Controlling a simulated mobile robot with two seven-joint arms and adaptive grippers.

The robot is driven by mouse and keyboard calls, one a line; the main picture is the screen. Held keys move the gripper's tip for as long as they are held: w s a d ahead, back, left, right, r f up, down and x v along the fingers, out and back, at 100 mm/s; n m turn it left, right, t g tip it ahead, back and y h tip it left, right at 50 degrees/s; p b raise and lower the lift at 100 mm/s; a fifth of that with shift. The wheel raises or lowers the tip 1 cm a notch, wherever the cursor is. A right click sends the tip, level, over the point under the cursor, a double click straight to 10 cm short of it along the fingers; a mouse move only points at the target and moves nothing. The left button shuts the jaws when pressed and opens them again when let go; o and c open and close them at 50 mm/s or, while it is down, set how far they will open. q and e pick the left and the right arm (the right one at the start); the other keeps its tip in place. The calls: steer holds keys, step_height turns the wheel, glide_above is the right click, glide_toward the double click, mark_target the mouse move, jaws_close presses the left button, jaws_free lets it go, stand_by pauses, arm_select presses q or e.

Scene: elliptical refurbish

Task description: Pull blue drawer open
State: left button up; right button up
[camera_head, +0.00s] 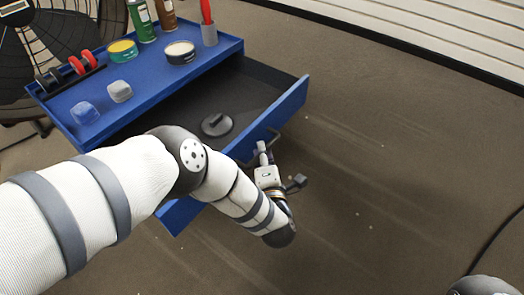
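The blue drawer (292,105) is pulled well out of the blue cart (207,62), and its dark interior shows. A dark bar handle (268,138) is on the outside of its front panel. My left arm reaches across the drawer and hides part of its front and interior. My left gripper (272,170) is just outside the front panel, close to the handle. Its fingers are small and partly hidden, so I cannot tell whether they are open or touch the handle. My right gripper is out of view.
A round black object (217,125) lies inside the drawer. The cart top holds a green can (142,22), a yellow-topped tin (122,50), a dark tin (180,52) and other items. A black fan (40,35) stands at the left. The brown floor at the right is mostly clear.

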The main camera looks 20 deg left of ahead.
arm_select(q)
steer(key=o, duration=0.4)
steer(key=v, duration=1.2)
